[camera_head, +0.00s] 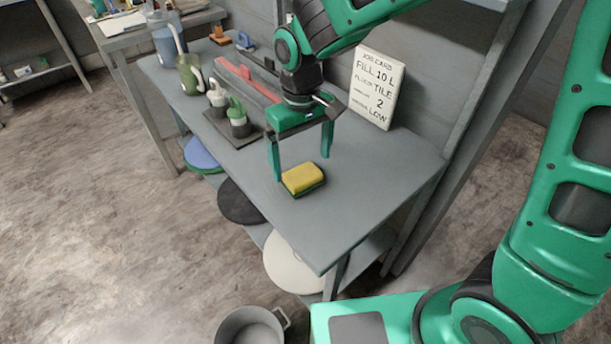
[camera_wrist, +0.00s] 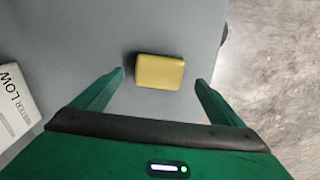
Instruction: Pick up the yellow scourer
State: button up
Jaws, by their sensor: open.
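The yellow scourer (camera_head: 303,177) is a small block with a yellow top and a dark green underside. It lies flat on the grey bench (camera_head: 345,205). My gripper (camera_head: 301,168) is above the bench at the scourer, fingers pointing down and spread apart. In the wrist view the scourer (camera_wrist: 160,71) shows just beyond and between the two open fingertips (camera_wrist: 160,76), with a gap on both sides. Nothing is held. I cannot tell the exact height of the fingertips over the bench.
A job card (camera_head: 377,86) leans at the back wall. Round pads (camera_head: 240,202) sit on the lower shelf. A bucket (camera_head: 250,326) is on the floor. The bench's right end is clear.

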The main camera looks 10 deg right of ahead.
aim_at(302, 172)
jog(key=shift+w+f, duration=0.15)
jog(key=shift+f, duration=1.25)
jog(key=shift+w+f, duration=0.1)
jog(key=shift+f, duration=1.25)
jog(key=c, duration=1.2)
